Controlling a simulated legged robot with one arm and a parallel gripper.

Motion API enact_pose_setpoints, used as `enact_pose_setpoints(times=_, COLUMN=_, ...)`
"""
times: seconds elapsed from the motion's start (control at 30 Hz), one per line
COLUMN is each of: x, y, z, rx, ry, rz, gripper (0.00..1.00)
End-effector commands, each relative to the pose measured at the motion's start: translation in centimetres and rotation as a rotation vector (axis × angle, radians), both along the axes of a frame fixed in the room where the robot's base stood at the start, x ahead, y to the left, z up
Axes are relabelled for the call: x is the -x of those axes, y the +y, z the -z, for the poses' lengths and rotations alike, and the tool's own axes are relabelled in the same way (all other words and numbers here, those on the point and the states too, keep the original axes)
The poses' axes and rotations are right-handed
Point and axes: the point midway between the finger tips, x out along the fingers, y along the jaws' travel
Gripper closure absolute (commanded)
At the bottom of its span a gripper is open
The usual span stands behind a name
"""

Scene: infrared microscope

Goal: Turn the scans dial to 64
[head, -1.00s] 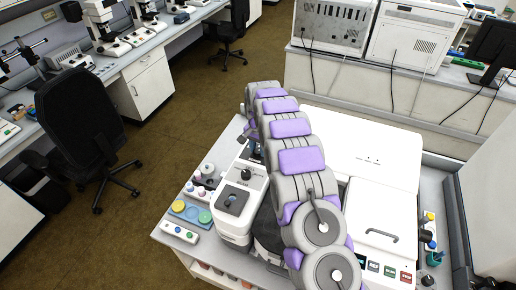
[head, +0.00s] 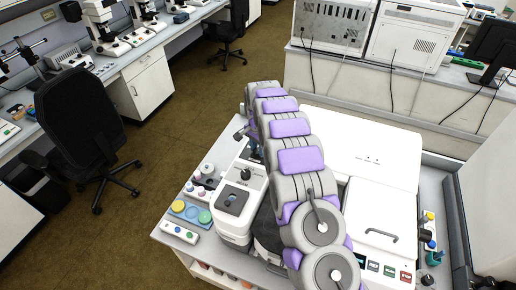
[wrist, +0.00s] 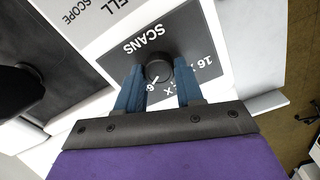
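The scans dial (wrist: 158,69) is a round black knob on a dark grey panel (wrist: 193,38) marked "SCANS" in the wrist view. A white mark shows on its lower edge. Of the panel's numbers, a "16" and part of a "6" show; the rest are hidden. My gripper (wrist: 159,66) has two blue fingers, one on each side of the dial, with small gaps seeming to show between them and it. In the head view my arm hides most of the gripper and I cannot make out the scans dial.
The white microscope (head: 372,160) stands on a bench under my arm. Another black knob (head: 246,174) and a dark square plate (head: 233,201) are on its left part. A tray of coloured discs (head: 190,212) lies at the bench's left edge. A black chair (head: 80,130) stands on the floor.

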Motion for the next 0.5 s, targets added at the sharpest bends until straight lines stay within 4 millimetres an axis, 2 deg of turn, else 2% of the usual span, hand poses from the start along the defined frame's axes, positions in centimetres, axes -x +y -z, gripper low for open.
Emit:
enact_pose_setpoints(times=0.03, x=-0.22, y=0.05, z=-0.22, rx=-0.002, ry=-0.008, rz=0.0, gripper=0.6)
enact_pose_setpoints(times=0.27, x=0.07, y=0.02, z=-0.19, rx=-0.001, ry=-0.003, rz=0.0, gripper=0.39)
enact_pose_setpoints(times=0.5, x=0.14, y=-0.09, z=-0.24, rx=-0.001, ry=-0.002, rz=0.0, gripper=0.39)
